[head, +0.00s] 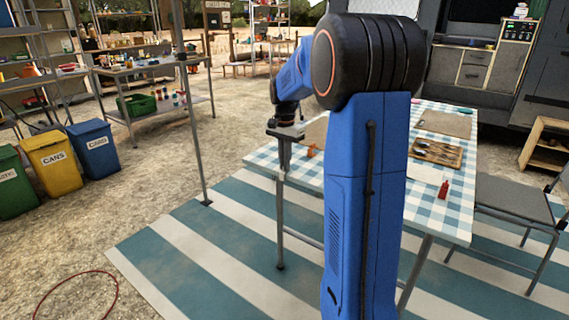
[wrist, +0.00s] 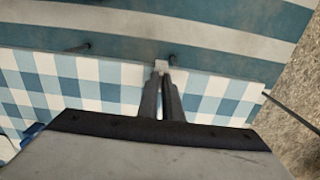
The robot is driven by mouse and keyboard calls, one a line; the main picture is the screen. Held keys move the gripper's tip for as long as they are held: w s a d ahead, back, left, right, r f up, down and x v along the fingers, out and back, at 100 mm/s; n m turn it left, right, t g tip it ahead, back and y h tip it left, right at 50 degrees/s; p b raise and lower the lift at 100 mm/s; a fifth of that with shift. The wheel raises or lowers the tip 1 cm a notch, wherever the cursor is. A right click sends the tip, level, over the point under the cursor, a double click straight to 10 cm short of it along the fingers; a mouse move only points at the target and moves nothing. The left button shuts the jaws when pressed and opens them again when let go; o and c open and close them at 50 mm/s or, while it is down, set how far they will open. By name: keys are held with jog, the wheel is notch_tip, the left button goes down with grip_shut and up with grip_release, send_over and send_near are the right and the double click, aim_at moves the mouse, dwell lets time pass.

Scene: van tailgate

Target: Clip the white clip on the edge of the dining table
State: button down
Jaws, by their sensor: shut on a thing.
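The dining table (head: 457,222) has a blue-and-white checked cloth, and its edge also runs across the wrist view (wrist: 215,92). My gripper (head: 282,172) points down at the table's near left edge in the head view. In the wrist view my gripper (wrist: 163,75) is shut on the small white clip (wrist: 162,64) at its fingertips. The clip shows at the table's edge line, against the striped mat. I cannot tell whether it grips the edge or only sits beside it. In the head view the clip is too small to make out clearly.
On the table are an orange item (head: 312,150), a wooden tray (head: 436,152) with utensils and a red bottle (head: 443,189). A chair (head: 513,200) stands at the right. The striped mat (head: 190,262) in front is clear. My arm hides the table's middle.

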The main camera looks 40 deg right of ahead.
jog(key=c, duration=1.9)
grip_release()
jog(key=shift+o, duration=0.2)
jog(key=shift+r, duration=0.15)
notch_tip(320, 180, up, 17)
